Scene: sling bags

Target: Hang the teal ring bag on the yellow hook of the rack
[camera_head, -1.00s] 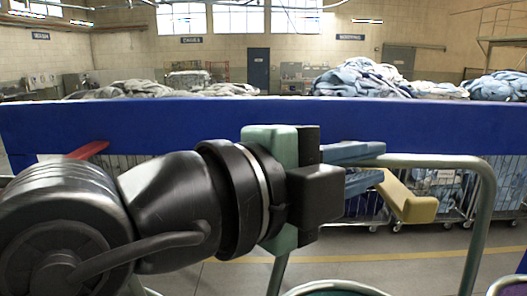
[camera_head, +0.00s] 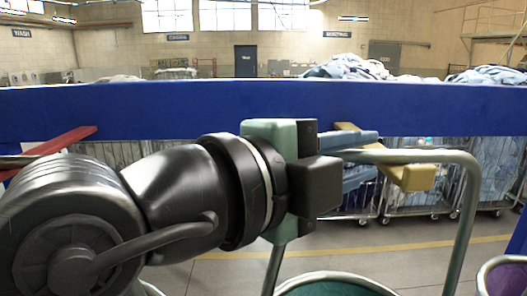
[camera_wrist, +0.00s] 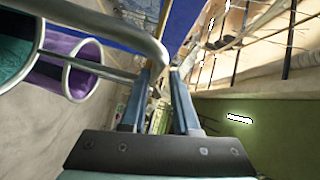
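The teal ring bag shows at the bottom of the head view as a teal opening (camera_head: 335,288), with its grey-green tube handle (camera_head: 466,205) rising in a square loop. My gripper (camera_head: 362,148) has its blue fingers at the handle's top bar. In the wrist view the handle (camera_wrist: 105,18) runs in to the fingertips (camera_wrist: 160,72), which are closed on it. The yellow hook (camera_head: 412,178) sticks out from the rack's blue beam (camera_head: 440,108) just right of my fingers. The handle bar overlaps the hook's arm; whether they touch is unclear.
A red hook (camera_head: 62,142) sits at the beam's left, with another grey-green tube near it. A purple bag (camera_head: 510,278) is at the lower right, and it also shows in the wrist view (camera_wrist: 82,62). Wire carts of laundry (camera_head: 425,195) stand behind.

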